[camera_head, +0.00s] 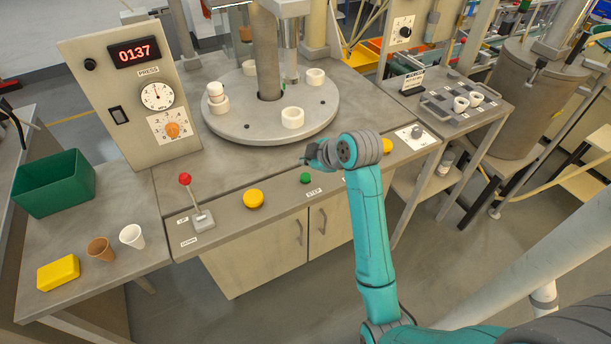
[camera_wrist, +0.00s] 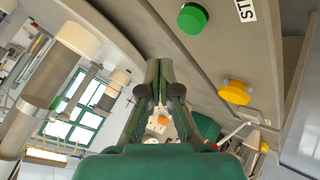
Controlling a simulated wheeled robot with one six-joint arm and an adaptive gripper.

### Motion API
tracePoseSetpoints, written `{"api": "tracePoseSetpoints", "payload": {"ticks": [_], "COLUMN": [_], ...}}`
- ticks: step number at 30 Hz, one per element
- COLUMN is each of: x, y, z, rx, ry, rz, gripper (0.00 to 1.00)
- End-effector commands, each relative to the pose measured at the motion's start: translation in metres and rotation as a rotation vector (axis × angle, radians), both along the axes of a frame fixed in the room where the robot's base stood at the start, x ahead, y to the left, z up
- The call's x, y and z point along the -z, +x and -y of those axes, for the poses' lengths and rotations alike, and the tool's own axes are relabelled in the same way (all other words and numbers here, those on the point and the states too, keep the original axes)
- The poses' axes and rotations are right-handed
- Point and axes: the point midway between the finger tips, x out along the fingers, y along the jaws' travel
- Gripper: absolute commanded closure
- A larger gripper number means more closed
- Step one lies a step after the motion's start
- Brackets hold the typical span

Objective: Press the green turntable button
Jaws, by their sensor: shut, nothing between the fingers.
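The green turntable button (camera_head: 305,178) is a small round cap on the front strip of the bench, beside the STEP label (camera_head: 314,193). In the wrist view the green button (camera_wrist: 193,18) shows at the top, right of my fingers. My gripper (camera_head: 305,160) is above and just behind the button in the head view, apart from it. In the wrist view my gripper (camera_wrist: 159,100) has its fingers together with nothing held. The round turntable (camera_head: 250,128) stands behind, carrying several white ring holders and one white capped piece (camera_head: 216,92).
A yellow button (camera_head: 253,198) and a red-knobbed lever (camera_head: 190,193) are left of the green button. Another yellow button (camera_head: 387,146) is to its right, beside my arm. A gauge panel (camera_head: 135,85) reads 0137. A green bin (camera_head: 55,183) and cups stand at left.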

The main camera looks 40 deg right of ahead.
Motion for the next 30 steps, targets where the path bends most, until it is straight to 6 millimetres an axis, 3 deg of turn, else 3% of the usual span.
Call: {"api": "tracePoseSetpoints", "payload": {"ticks": [9,30], "x": [0.028,0.032], "y": [0.000,0.000], "z": [0.000,0.000], "rx": [0.000,0.001], "ry": [0.001,0.000], "rz": [-0.001,0.001], "gripper": [1.00,1.00]}}
